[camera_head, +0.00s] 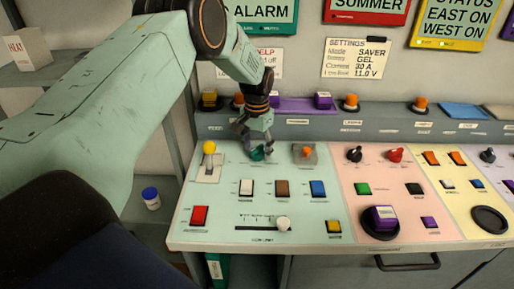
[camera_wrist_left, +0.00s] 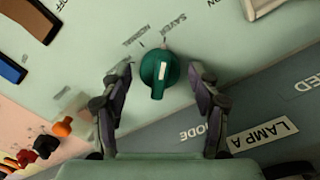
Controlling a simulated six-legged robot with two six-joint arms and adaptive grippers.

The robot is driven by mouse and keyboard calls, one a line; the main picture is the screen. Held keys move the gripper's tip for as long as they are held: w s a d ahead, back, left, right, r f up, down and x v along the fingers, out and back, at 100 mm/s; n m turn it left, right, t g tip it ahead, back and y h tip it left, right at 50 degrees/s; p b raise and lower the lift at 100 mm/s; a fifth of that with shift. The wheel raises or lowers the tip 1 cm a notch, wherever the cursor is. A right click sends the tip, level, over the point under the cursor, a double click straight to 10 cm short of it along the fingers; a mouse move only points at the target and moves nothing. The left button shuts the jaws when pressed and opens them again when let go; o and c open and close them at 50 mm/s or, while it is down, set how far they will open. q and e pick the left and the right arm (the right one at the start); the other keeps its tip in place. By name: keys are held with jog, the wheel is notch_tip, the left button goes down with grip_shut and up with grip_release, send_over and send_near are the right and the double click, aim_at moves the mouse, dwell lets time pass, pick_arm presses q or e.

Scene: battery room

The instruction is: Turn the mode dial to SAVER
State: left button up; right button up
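The mode dial is a green knob (camera_wrist_left: 160,72) with a raised grip and a short white line, below the printed words SAVER and NORMAL in the left wrist view. Its grip runs nearly up and down there; I cannot tell for sure which word it points to. In the head view the dial (camera_head: 257,155) is partly hidden under my left gripper (camera_head: 256,145). In the left wrist view my left gripper (camera_wrist_left: 158,108) is open, with one finger on each side of the dial and a visible gap to both. My right gripper is not in view.
A yellow-knobbed lever (camera_head: 209,148) stands left of the dial and an orange-topped control (camera_head: 307,152) right of it. White, brown and blue rocker switches (camera_head: 283,188) lie in front. A settings card (camera_head: 356,58) on the wall reads Mode SAVER.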

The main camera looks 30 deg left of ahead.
aim_at(257, 148)
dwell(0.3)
pick_arm(q)
notch_tip(257, 148, up, 12)
dwell(0.5)
jog(key=shift+f, duration=0.15)
dwell(0.4)
